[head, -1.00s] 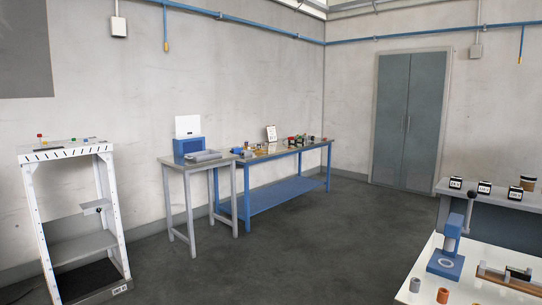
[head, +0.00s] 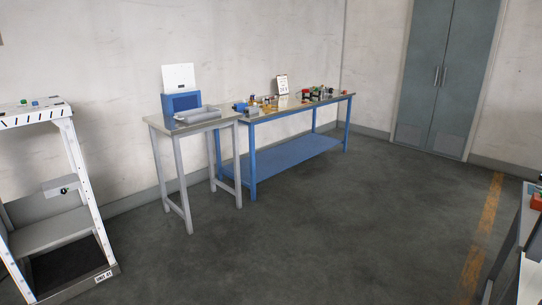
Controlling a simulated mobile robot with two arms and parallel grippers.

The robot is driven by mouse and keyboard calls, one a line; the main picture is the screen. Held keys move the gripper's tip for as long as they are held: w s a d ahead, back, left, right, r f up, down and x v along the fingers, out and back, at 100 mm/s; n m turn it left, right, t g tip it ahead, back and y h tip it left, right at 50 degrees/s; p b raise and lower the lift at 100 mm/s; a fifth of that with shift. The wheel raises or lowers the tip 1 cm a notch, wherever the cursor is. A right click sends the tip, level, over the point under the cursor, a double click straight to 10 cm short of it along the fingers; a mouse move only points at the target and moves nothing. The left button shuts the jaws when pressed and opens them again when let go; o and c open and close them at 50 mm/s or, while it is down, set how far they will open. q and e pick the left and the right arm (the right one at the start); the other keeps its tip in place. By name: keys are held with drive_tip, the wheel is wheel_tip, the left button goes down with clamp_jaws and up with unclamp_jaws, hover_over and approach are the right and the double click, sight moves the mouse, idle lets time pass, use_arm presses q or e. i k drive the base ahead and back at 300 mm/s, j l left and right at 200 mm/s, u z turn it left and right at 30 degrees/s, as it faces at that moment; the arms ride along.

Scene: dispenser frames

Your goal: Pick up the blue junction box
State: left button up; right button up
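A small blue block (head: 240,106) sits at the near left end of the blue workbench (head: 300,107). It may be the blue junction box, but it is too small to tell. A larger blue box-shaped unit (head: 181,103) with a white panel (head: 179,77) above it stands on the small grey table (head: 160,121). A grey tray (head: 198,115) lies in front of that unit. Neither of my grippers is in view.
Several small coloured parts (head: 316,94) and an upright white card (head: 282,84) stand on the workbench. A white rack (head: 84,180) is at the left. A table edge (head: 508,235) shows at the right. The dark floor (head: 330,235) between is clear. Grey doors (head: 440,85) are behind.

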sight(238, 107)
drive_tip(key=i+l, duration=0.1)
drive_tip(key=i, duration=5.6)
drive_tip(key=j, duration=0.1)
